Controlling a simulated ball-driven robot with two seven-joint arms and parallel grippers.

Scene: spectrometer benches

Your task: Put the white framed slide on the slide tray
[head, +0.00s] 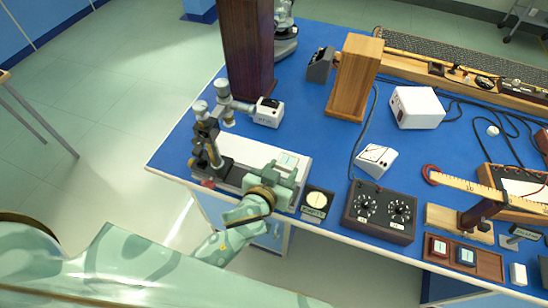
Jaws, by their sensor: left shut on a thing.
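My left gripper (283,172), pale green, is over the front end of a long white-topped instrument near the blue bench's front edge. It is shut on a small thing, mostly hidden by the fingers. A pale framed piece (288,160) shows at the fingertips and looks like the white framed slide; whether it touches the white top below, I cannot tell. A brown wooden tray (490,267) at the lower right holds a red and a blue framed piece, and may be the slide tray. My right gripper is not in view.
A black-and-brass microscope-like stand (207,140) rises left of my gripper. A dark round-dial box (317,201) and a black two-knob box (381,210) stand to its right along the front edge. A dark wooden column (247,45) stands behind. Cables cross the bench's right half.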

